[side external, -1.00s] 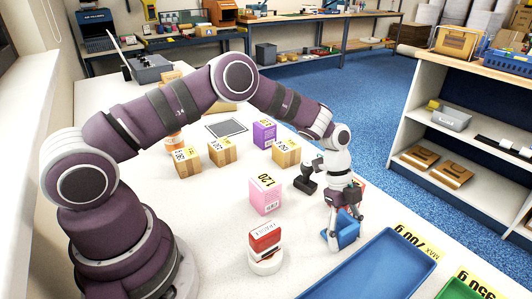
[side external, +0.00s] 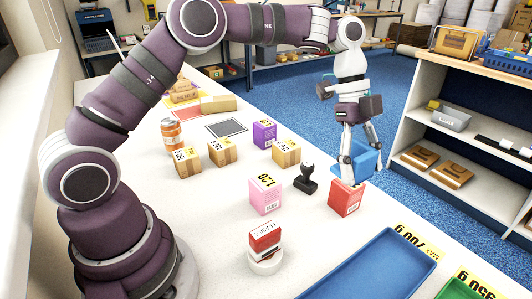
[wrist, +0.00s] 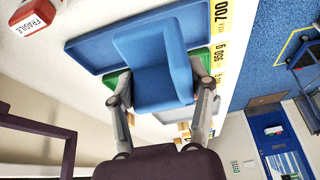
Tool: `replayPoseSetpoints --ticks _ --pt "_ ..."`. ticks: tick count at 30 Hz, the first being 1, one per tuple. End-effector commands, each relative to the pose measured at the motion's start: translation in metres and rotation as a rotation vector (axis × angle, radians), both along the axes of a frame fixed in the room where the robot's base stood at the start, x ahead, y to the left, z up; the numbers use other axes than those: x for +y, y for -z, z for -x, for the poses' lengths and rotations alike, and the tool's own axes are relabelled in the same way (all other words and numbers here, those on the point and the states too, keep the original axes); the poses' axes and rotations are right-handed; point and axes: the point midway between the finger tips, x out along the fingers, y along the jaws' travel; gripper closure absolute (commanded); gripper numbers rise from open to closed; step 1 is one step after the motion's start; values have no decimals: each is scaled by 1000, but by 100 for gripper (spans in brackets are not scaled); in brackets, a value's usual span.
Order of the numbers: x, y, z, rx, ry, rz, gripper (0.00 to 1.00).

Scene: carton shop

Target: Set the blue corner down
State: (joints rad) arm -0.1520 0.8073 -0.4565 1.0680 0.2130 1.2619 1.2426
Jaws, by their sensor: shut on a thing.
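My gripper (side external: 361,165) is shut on the blue corner (side external: 366,155), an L-shaped blue piece, and holds it raised near the far right edge of the white table. In the side external view the fingers and a red box partly hide it. In the wrist view the blue corner (wrist: 160,80) sits between the two fingers of my gripper (wrist: 163,98), its walls tilted. A blue tray (side external: 375,268) lies on the table in front; it also shows in the wrist view (wrist: 95,50), beyond the held corner.
The red box (side external: 346,198) stands close below my gripper. A green tray (side external: 462,290) is at the lower right. Bare table lies between the pink box and blue tray.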

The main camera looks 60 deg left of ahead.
Motion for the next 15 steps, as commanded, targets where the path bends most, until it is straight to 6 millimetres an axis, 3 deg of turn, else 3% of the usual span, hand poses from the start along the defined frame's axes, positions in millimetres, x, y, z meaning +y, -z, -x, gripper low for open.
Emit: replayPoseSetpoints --ticks 8,15 --pt "66 1 -10 -2 -217 -6 58" --pt "151 1 -2 -2 -504 -7 58"
